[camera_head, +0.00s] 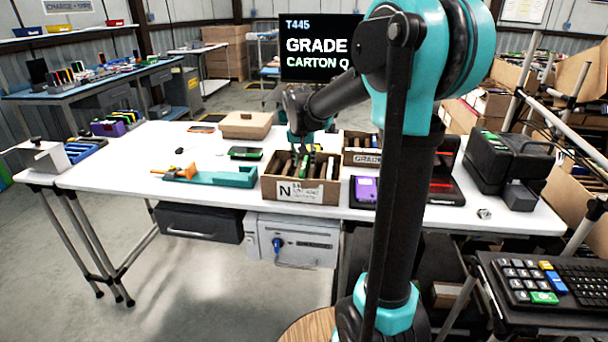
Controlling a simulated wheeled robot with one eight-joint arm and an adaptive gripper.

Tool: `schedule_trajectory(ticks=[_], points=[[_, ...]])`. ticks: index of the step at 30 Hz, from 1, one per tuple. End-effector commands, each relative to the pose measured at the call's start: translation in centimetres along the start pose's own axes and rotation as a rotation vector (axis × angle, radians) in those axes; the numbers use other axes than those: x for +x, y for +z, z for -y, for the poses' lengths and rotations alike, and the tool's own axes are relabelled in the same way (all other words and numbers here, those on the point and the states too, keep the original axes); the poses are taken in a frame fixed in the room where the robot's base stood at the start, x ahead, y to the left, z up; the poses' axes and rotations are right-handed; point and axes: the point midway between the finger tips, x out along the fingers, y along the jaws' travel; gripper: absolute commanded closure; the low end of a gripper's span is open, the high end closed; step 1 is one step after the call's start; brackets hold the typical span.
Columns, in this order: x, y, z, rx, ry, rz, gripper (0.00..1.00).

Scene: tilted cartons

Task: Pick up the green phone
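A small cardboard carton (269,188) with a white "N" label stands on the white table and holds several slim upright items. One of them is a green phone-like item (304,166), seen mostly edge-on among darker ones. My gripper (303,150) points down at the carton's opening, right at the green item. Its fingers are dark and small here, so I cannot tell whether they touch it or are shut. A dark phone with a green edge (245,154) lies flat on the table, left of and behind the carton.
A second carton (360,157) labelled "GRADE" stands just behind right. A black machine (490,165) fills the right end.

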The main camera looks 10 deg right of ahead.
Motion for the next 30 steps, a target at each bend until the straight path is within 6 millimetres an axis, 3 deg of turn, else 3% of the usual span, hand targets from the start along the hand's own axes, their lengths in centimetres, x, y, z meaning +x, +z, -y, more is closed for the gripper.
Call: schedule_trajectory(ticks=[4, 12, 21, 30], points=[[1.5, 0.0, 0.0, 0.0, 0.0, 0.0, 0.63], [1.7, 0.1, 0.0, 0.0, 0.0, 0.0, 0.63], [1.7, 0.1, 0.0, 0.0, 0.0, 0.0, 1.0], [1.7, 0.0, 0.0, 0.0, 0.0, 0.0, 1.0]])
